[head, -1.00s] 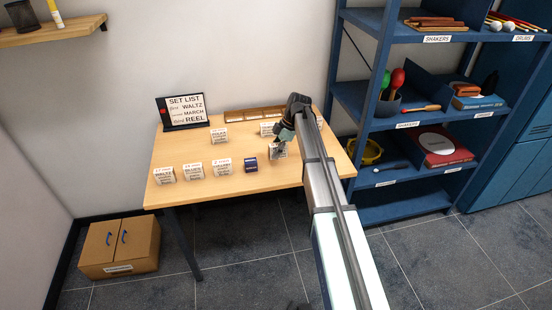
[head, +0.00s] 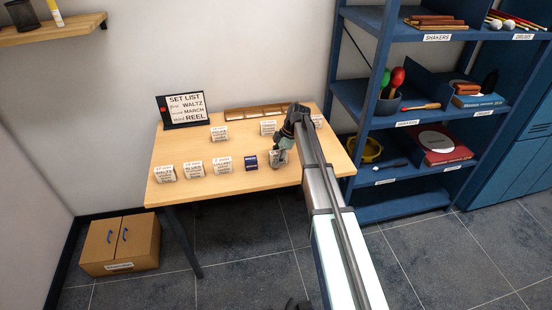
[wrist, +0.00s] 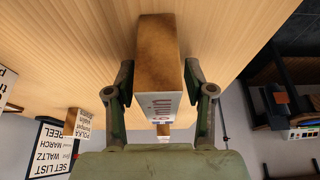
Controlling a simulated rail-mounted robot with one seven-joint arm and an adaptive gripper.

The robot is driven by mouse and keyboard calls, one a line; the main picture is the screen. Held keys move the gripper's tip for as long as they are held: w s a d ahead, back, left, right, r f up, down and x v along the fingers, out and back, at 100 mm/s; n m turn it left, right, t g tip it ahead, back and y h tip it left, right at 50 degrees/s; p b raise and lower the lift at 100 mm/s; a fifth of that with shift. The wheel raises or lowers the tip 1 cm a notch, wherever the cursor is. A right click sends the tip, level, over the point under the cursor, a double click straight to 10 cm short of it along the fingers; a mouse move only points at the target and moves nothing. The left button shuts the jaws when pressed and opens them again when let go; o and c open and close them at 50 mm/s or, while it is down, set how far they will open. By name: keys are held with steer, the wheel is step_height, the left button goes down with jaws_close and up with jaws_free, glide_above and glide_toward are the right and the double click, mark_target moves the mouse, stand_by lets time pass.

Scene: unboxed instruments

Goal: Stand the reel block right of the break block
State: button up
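My gripper (wrist: 158,82) has its two fingers against the sides of a wood-and-white block (wrist: 158,50). In the head view this block (head: 278,158) is at the right end of the front row, right of a dark blue block (head: 251,163) with a gap between. The held block's label is only partly visible, so I cannot read its name; the blue block looks like the break block. The held block appears upright, at or very near the table top; contact underneath is hidden. The set list sign (head: 185,109) reads waltz, march, reel.
Three white labelled blocks (head: 165,174) (head: 193,168) (head: 222,165) stand left of the blue one on the table (head: 240,185). More blocks (head: 219,134) (head: 268,128) stand behind, before a wooden rack (head: 255,112). A blue shelf (head: 400,205) stands to the right.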

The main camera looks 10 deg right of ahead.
steer(key=shift+r, duration=0.15)
steer(key=b+v, duration=0.2)
steer(key=v, duration=1)
steer(key=shift+r, duration=0.1)
